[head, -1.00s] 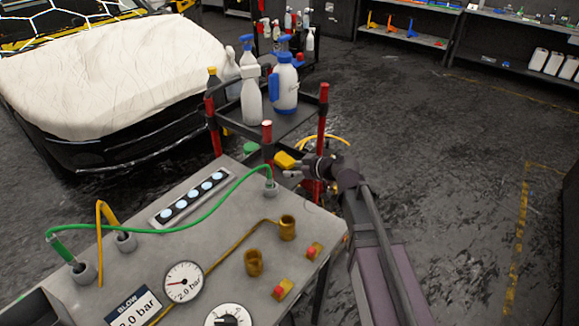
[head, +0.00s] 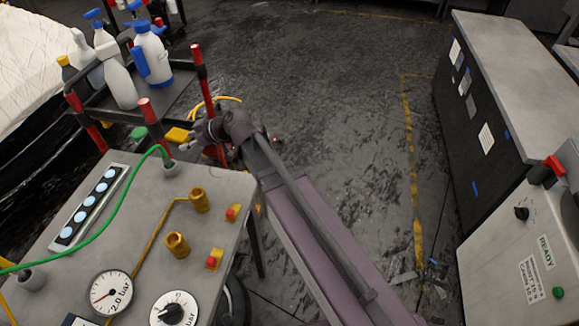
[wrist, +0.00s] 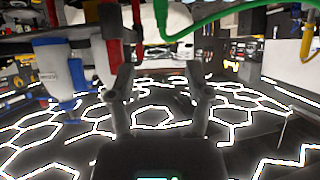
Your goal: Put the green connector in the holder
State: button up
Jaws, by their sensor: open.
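The green hose (head: 112,218) arcs over the grey bench panel (head: 130,260). Its right green end (head: 164,153) meets a grey cup (head: 170,168) at the panel's far edge; how deep it sits I cannot tell. Its left end is out of frame. My gripper (head: 203,134) is beyond that edge, right of the cup, near the cart's red post. In the wrist view my gripper (wrist: 160,88) is open, with nothing between its fingers; the green hose (wrist: 205,14) shows above them. Which fixture is the holder is unclear.
Two brass sockets (head: 200,201) (head: 177,245), red buttons (head: 214,259), a gauge (head: 111,293) and a dial (head: 173,310) are on the panel. A cart (head: 182,97) with spray bottles (head: 152,55) stands behind.

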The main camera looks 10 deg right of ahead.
jog(key=s+d+f+m+h, duration=0.1)
jog(key=d+f+m+h, duration=0.1)
jog(key=d, duration=0.3)
jog(key=s+d+f+m+g+h, duration=0.1)
jog(key=s+d+f+m+h, duration=0.1)
jog(key=d, duration=0.4)
jog(key=s+d+f+m+h, duration=0.1)
jog(key=s+d+f+m, duration=0.1)
jog(key=d, duration=0.4)
jog(key=shift+d+f+g+h, duration=0.1)
jog(key=shift+f+g+h, duration=0.3)
jog(key=shift+f, duration=0.05)
jog(key=s+d+f+m+g+h, duration=0.1)
jog(key=s+d+m+h, duration=0.1)
jog(key=d, duration=0.6)
jog(key=s+d+f+m+g+h, duration=0.1)
jog(key=s+d+m+h, duration=0.2)
jog(key=s+d+m, duration=0.2)
jog(key=d, duration=0.3)
jog(key=shift+s+d+f+g, duration=0.25)
jog(key=shift+s+d+g, duration=0.05)
jog(key=shift+s, duration=0.05)
